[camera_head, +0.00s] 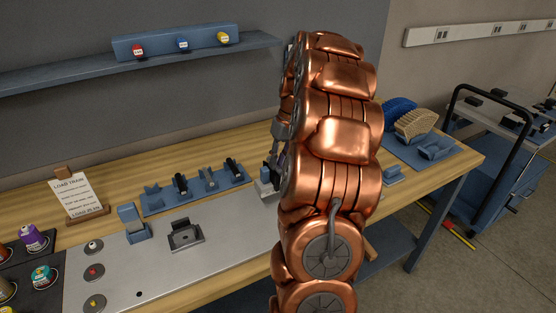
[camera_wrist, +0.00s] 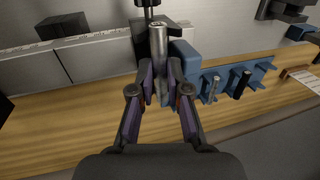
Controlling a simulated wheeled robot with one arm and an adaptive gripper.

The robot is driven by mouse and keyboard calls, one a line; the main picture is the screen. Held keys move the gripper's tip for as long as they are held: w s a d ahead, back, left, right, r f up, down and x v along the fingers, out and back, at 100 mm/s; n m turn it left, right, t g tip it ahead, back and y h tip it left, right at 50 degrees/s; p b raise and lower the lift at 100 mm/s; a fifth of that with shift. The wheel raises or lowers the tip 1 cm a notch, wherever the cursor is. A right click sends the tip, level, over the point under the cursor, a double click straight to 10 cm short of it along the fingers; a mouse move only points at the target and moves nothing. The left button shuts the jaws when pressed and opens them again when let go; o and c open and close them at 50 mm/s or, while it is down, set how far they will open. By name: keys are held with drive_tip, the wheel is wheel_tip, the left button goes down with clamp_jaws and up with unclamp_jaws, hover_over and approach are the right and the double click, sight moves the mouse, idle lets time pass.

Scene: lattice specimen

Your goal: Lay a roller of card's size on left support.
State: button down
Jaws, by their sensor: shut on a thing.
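My gripper (camera_wrist: 160,75) is shut on a silver metal roller (camera_wrist: 158,38), which stands up between the fingers in the wrist view. In the head view my copper arm hides most of the gripper and the roller. A dark support (camera_head: 185,236) sits on the grey plate (camera_head: 225,260).
A blue block (camera_head: 134,224) stands left of the dark support. Coloured cans (camera_head: 35,238) stand at far left. A wall shelf (camera_head: 60,76) carries small coloured knobs. Blue and beige pieces (camera_head: 415,123) lie right of my arm. A cart (camera_head: 510,140) stands on the right.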

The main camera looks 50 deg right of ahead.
idle(0.3)
drive_tip(key=c, duration=1.1)
unclamp_jaws()
drive_tip(key=shift+o, duration=0.4)
drive_tip(key=o, duration=0.5)
drive_tip(key=shift+c, duration=0.2)
drive_tip(key=shift+p+v, duration=0.3)
drive_tip(key=shift+v, duration=2.15)
drive_tip(key=v, duration=0.7)
drive_tip(key=shift+r, duration=0.2)
